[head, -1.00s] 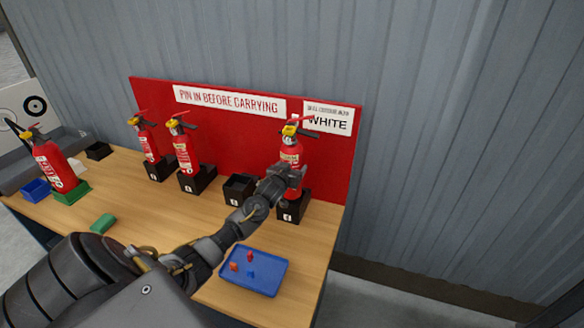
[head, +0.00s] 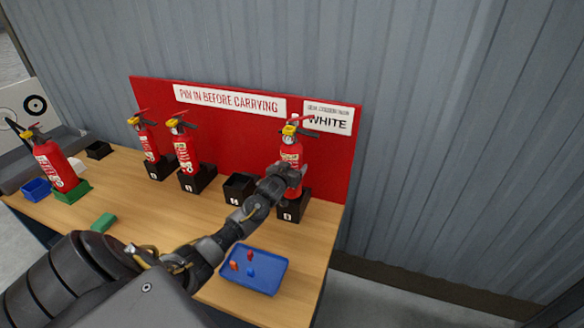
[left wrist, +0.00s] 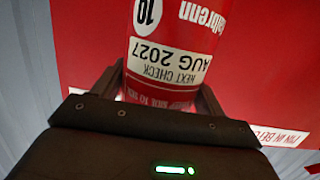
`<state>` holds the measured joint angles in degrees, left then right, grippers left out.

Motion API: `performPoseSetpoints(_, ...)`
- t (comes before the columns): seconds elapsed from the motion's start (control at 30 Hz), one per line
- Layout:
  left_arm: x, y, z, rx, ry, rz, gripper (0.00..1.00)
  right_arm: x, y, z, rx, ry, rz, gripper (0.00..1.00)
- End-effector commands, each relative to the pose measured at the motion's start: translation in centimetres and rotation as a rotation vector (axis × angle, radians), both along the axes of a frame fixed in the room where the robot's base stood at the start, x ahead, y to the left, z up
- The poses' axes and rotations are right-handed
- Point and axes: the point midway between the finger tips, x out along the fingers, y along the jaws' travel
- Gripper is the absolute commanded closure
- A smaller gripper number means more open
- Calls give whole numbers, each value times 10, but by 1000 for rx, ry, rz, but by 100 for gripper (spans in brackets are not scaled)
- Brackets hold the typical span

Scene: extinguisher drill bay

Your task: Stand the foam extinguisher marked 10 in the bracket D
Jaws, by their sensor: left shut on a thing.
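The red extinguisher marked 10 (head: 291,153) is upright at the rightmost black bracket (head: 293,209), its lower end inside the bracket's outline. The bracket's letter is too small to read for sure. My left gripper (head: 292,176) is shut on the extinguisher's body. In the left wrist view the extinguisher (left wrist: 170,45) sits between the two fingers of my left gripper (left wrist: 155,88), with the 10 and a label reading "NEXT CHECK AUG 2027" facing the camera. Whether its base rests on the bracket floor is hidden. My right gripper is not in view.
An empty black bracket (head: 238,188) stands just left. Two extinguishers (head: 184,152) (head: 147,142) stand in brackets further left, and another (head: 55,163) in a green holder. A blue tray (head: 272,288) with small pieces lies in front. A red board (head: 225,135) stands behind.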

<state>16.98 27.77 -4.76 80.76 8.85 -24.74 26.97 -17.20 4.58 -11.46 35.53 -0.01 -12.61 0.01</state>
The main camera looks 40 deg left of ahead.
Motion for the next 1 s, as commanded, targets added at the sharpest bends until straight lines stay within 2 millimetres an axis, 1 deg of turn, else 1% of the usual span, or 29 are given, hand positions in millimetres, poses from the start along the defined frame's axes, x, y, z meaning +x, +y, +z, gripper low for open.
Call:
performPoseSetpoints(0.03,2,1,8,2,-16,1,73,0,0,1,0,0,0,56)
performPoseSetpoints(0.23,2,1,8,2,-16,2,73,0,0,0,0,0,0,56)
performPoseSetpoints(1.0,2,2,-9,1,-15,2,73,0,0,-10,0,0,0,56)
